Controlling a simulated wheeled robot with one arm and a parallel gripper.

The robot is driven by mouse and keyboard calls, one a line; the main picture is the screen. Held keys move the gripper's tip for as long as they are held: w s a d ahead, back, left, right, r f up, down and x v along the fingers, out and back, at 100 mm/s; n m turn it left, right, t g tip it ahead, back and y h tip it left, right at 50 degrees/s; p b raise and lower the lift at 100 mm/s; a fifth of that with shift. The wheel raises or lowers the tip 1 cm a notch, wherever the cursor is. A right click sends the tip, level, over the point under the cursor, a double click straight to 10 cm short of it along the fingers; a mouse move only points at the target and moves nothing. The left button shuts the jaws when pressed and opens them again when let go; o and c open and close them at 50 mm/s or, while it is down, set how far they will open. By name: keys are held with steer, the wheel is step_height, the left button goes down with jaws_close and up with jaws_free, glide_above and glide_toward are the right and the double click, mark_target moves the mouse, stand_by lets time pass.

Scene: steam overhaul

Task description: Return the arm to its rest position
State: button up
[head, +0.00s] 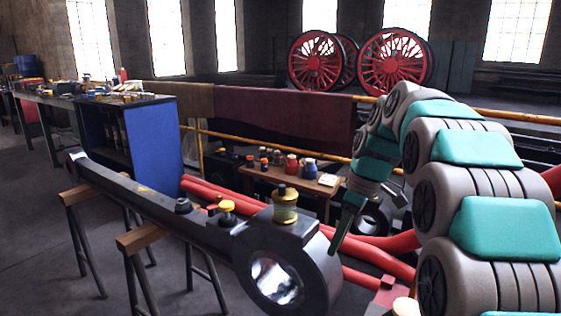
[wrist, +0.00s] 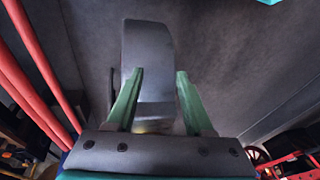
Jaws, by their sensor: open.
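My arm (head: 480,190) arches in from the right of the head view, with grey and teal links. My gripper (head: 338,243) hangs at its end, pointing down, just right of the big end of a dark steel rod (head: 300,245) in the picture. In the wrist view my gripper (wrist: 157,78) shows two green fingers set wide apart with nothing held. A grey block-like shape (wrist: 148,50) appears beyond and between the fingers; it looks like the rod's end, but I cannot tell the gap.
The rod rests on wooden-topped trestles (head: 145,237). A brass-coloured cup (head: 285,207) stands on its big end. Red pipes (head: 375,248) run behind it. A small table (head: 270,176) with pots, yellow railings (head: 500,117) and a blue cabinet (head: 155,145) stand farther back.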

steer(key=s+f+m+h, duration=0.1)
steer(key=s+f+m, duration=0.3)
steer(key=s, duration=0.7)
steer(key=s+d+f+m+h, duration=0.1)
steer(key=s+f+m, duration=0.3)
steer(key=s, duration=0.8)
steer(key=s+d+f+m+g+h, duration=0.1)
steer(key=s+f+m, duration=0.3)
steer(key=s, duration=0.7)
steer(key=shift+s+d+f+h, duration=0.15)
steer(key=shift+s+f+h, duration=0.15)
steer(key=shift+s+f, duration=0.1)
